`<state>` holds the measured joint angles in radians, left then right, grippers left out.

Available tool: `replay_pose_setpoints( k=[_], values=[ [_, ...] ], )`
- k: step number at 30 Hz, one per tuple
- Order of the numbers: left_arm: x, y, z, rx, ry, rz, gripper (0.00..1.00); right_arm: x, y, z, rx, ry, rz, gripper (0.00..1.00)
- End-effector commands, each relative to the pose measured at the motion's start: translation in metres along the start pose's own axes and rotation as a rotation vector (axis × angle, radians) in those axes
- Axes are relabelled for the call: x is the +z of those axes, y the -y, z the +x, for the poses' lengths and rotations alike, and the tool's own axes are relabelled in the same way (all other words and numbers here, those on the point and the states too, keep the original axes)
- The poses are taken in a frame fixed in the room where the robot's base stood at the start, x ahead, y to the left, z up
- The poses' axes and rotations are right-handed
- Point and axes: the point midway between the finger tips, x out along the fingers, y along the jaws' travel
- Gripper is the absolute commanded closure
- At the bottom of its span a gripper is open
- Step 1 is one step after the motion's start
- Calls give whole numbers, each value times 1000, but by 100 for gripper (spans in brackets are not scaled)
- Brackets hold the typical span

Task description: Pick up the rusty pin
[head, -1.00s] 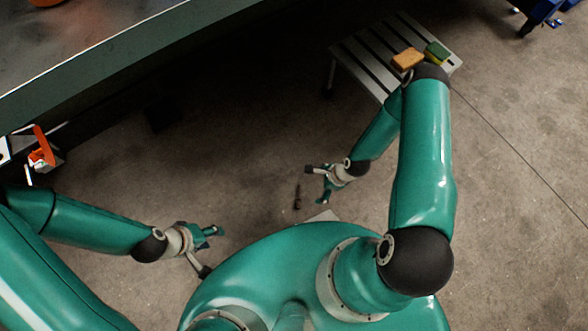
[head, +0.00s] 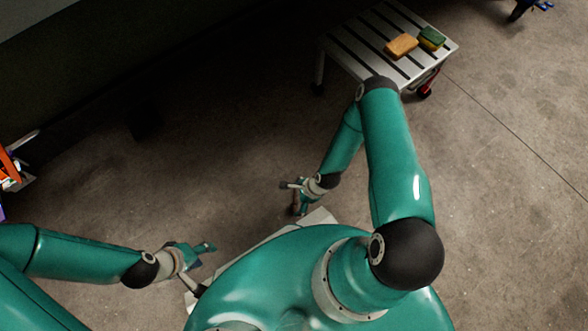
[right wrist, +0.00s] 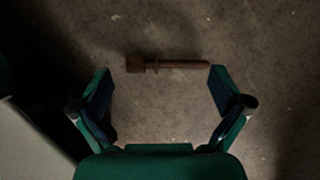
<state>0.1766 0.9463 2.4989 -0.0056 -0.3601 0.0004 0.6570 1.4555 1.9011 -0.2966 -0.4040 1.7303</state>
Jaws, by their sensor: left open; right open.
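The rusty pin (right wrist: 172,64) lies on the concrete floor in the right wrist view, its thick head to the left and its thin shaft to the right. It lies crosswise just beyond the fingertips of my right gripper (right wrist: 160,74), which is open and empty. One fingertip is near each end of the pin, and neither seems to touch it. In the head view my right gripper (head: 294,194) is low over the floor and largely hides the pin. My left gripper (head: 208,256) is open and empty, to the left of my base.
A slatted low table (head: 361,52) at the top right holds an orange sponge (head: 401,46) and a green and yellow sponge (head: 432,38). An orange and white object (head: 12,166) stands at the left edge. The floor around the pin is clear.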

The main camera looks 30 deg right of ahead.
Motion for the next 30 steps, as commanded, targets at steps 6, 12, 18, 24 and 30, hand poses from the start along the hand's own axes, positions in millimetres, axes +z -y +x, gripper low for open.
replay_pose_setpoints(
  k=[6, 12, 18, 24, 30],
  values=[
    [0, 6, 16, 0, 0, 0, 51, -9, -3, 22, -6, -1, 20, 0],
    [0, 5, 14, 0, 0, 0, 51, -8, -6, 21, -1, 0, 19, 0],
    [0, 5, 14, 0, 0, 0, 51, -7, -8, 21, 4, 0, 18, 33],
    [0, 5, 14, 0, 0, 0, 51, -6, -9, 22, 4, 1, 17, 54],
    [0, 5, 14, 0, 0, 0, 51, -6, -9, 22, 4, 0, 18, 56]
  ],
)
